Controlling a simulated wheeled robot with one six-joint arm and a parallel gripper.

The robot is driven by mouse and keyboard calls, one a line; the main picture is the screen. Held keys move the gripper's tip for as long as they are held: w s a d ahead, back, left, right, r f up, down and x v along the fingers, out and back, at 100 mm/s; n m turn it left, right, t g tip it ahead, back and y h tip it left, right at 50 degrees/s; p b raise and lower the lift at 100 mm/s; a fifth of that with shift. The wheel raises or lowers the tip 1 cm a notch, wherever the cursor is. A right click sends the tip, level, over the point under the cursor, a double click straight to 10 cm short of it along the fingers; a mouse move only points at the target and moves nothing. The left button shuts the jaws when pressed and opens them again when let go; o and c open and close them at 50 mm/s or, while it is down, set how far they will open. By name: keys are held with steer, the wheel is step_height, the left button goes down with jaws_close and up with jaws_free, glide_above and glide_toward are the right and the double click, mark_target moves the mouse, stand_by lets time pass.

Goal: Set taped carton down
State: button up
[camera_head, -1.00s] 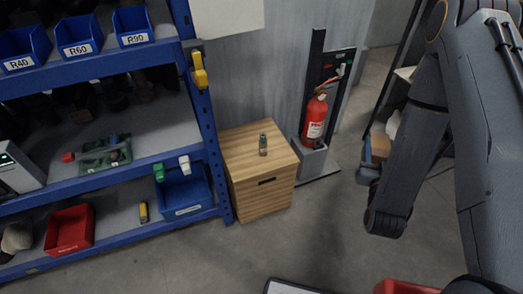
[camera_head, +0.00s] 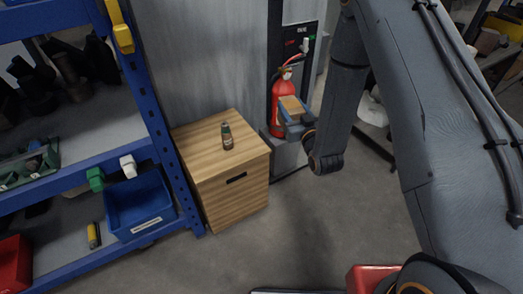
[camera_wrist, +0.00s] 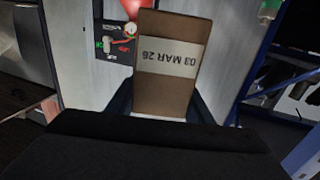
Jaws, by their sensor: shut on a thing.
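The taped carton (camera_wrist: 165,88) is a brown box with a pale band reading "03 MAR 26". In the wrist view it stands between the two dark fingers of my gripper (camera_wrist: 165,112), which is shut on it. In the head view the small tan carton (camera_head: 291,107) sits at the end of my gripper (camera_head: 290,118), in front of the fire extinguisher and to the right of the wooden cabinet. The carton appears held in the air. Its lower end is hidden by the gripper.
A wooden cabinet (camera_head: 235,190) has a small bottle (camera_head: 227,136) on its top, with bare room around it. A red fire extinguisher (camera_head: 281,88) stands behind my gripper. A blue shelf unit (camera_head: 150,110) with a blue bin (camera_head: 139,204) is at the left.

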steer(key=w+a+f+n+g+y+b, duration=0.2)
steer(key=w+a+f+n+y+b, duration=0.15)
steer(key=w+a+f+b, duration=0.65)
steer(key=shift+m+y, duration=0.25)
steer(key=shift+y, duration=0.1)
steer(key=f+b, duration=0.1)
steer(key=f, duration=0.1)
steer(key=f+b, duration=0.2)
steer(key=f, duration=0.1)
steer(key=a+f+b, duration=0.1)
steer(key=f, duration=0.1)
steer(key=shift+f+b, duration=0.35)
steer(key=shift+f, duration=0.05)
steer(key=o, duration=1.2)
steer(key=shift+f, duration=0.1)
